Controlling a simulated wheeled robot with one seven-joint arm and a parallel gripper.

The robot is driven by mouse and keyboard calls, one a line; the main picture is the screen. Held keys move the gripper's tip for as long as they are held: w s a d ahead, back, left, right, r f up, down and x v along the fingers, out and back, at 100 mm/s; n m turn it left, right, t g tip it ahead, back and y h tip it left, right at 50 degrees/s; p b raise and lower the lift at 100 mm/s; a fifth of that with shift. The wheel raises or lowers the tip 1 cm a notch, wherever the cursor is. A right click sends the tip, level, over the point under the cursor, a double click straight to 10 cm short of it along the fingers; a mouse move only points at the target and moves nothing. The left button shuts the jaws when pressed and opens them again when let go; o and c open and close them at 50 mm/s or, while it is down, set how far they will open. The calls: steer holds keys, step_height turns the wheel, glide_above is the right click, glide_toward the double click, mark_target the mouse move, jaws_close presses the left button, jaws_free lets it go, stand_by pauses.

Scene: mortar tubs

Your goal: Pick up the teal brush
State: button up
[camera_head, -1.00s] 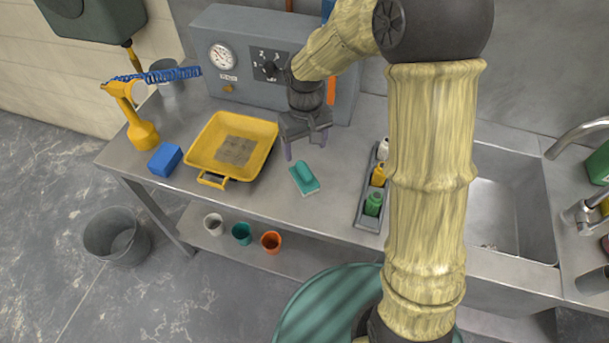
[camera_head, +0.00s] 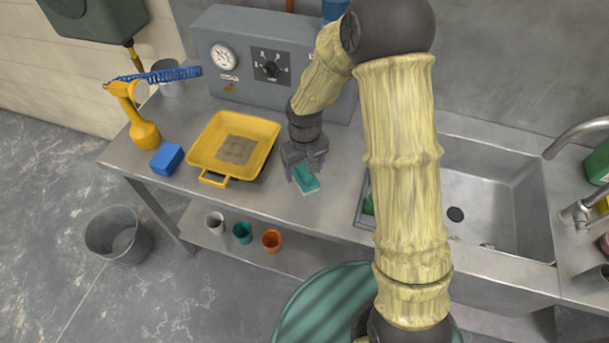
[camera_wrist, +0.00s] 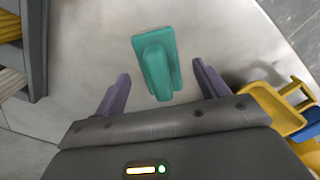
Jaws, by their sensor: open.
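The teal brush (camera_head: 306,180) lies on the metal bench, right of the yellow tray, with its pale underside edge toward the front. My gripper (camera_head: 305,174) is over it, pointing down, and hides its rear part in the head view. In the wrist view the whole teal brush (camera_wrist: 157,62) shows, its raised handle upward. My gripper (camera_wrist: 161,90) is open there, one purple finger on each side, with a gap to the brush on both sides. The near end of the brush lies between the fingertips. How high the fingers are above the bench is hard to tell.
A grey control box (camera_head: 262,65) stands behind. A bottle rack (camera_head: 361,211) is right, mostly behind my arm. Bench in front of the brush is clear.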

mark_target(304, 168)
step_height(304, 168, down, 3)
steer(key=shift+f, duration=0.2)
steer(key=shift+w, duration=0.1)
steer(key=c, duration=1.2)
steer(key=shift+r, duration=0.1)
step_height(304, 168, up, 10)
